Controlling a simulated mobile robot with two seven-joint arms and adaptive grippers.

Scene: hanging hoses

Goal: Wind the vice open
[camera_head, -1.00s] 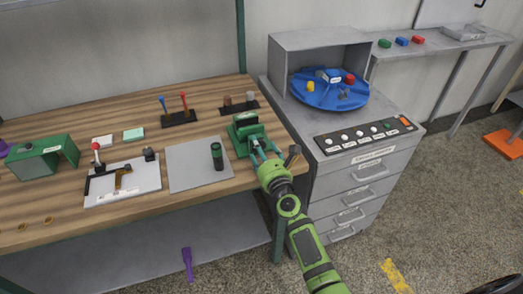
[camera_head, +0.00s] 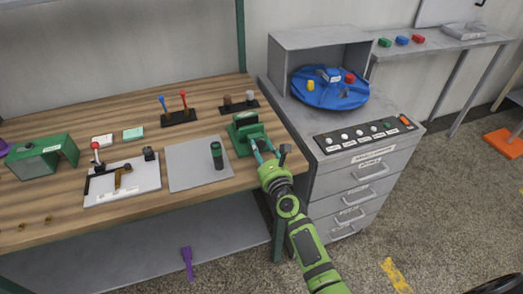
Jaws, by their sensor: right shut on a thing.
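The green vice (camera_head: 247,132) stands at the right front edge of the wooden workbench. My right gripper (camera_head: 264,151) reaches in from the lower right and is shut at the front of the vice, on its handle. The gripper hides most of the handle and the screw. A dark handle end (camera_head: 285,148) sticks out to the right of the fingers. The vice's jaw gap is too small to judge. My left gripper is not in view.
A grey drawer cabinet (camera_head: 352,181) stands close to the right of the vice, with a blue turntable (camera_head: 329,92) on top. A dark green cylinder (camera_head: 217,155) stands on a grey plate (camera_head: 188,174) to the left.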

